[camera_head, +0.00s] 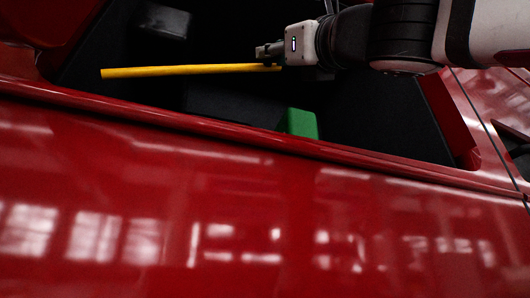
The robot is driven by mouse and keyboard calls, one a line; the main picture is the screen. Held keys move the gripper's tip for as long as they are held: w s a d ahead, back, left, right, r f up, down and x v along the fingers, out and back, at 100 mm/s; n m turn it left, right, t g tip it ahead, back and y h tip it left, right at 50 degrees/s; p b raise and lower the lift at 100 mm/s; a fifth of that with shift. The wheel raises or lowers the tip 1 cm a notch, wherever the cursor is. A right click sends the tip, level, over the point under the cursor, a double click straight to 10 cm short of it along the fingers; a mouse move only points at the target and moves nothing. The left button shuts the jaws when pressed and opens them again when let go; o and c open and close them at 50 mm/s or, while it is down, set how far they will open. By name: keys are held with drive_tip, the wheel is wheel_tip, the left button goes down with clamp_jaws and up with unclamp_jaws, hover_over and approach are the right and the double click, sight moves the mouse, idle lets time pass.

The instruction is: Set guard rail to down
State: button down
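A long yellow bar (190,70), which looks like the guard rail, runs nearly level across the dark recess in the head view. Its left end is free in view, and its right end meets or passes behind my gripper (265,54). My gripper comes in from the upper right with its fingers pointing left, just above the bar's right end. The fingers are small and dark, so I cannot tell whether they are open or shut, or whether they touch the bar. Whatever supports the bar is hidden.
A glossy red body panel (250,210) fills the foreground, its raised edge bordering the dark recess. A green block (299,122) stands inside near that edge, below my gripper. A dark grey block (163,20) is at the upper left. A red wall (445,115) bounds the right.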

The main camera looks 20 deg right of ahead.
drive_tip(key=shift+d+f+m+t+h+b, duration=0.25)
drive_tip(key=shift+f+m+t+h+b, duration=0.1)
drive_tip(key=shift+f+m+h+b, duration=0.55)
drive_tip(key=shift+d+f+m+t+h+b, duration=0.25)
drive_tip(key=shift+f+m+h+b, duration=0.45)
drive_tip(key=shift+f+m+b, duration=0.35)
drive_tip(key=shift+d+f+m+t+h+b, duration=0.2)
drive_tip(key=shift+f+m+t+h+b, duration=0.2)
drive_tip(key=shift+f+m+h+b, duration=0.6)
drive_tip(key=shift+r+n, duration=0.1)
drive_tip(key=shift+n, duration=0.15)
drive_tip(key=c, duration=1.3)
unclamp_jaws()
drive_tip(key=v, duration=1.2)
drive_tip(key=shift+w, duration=0.1)
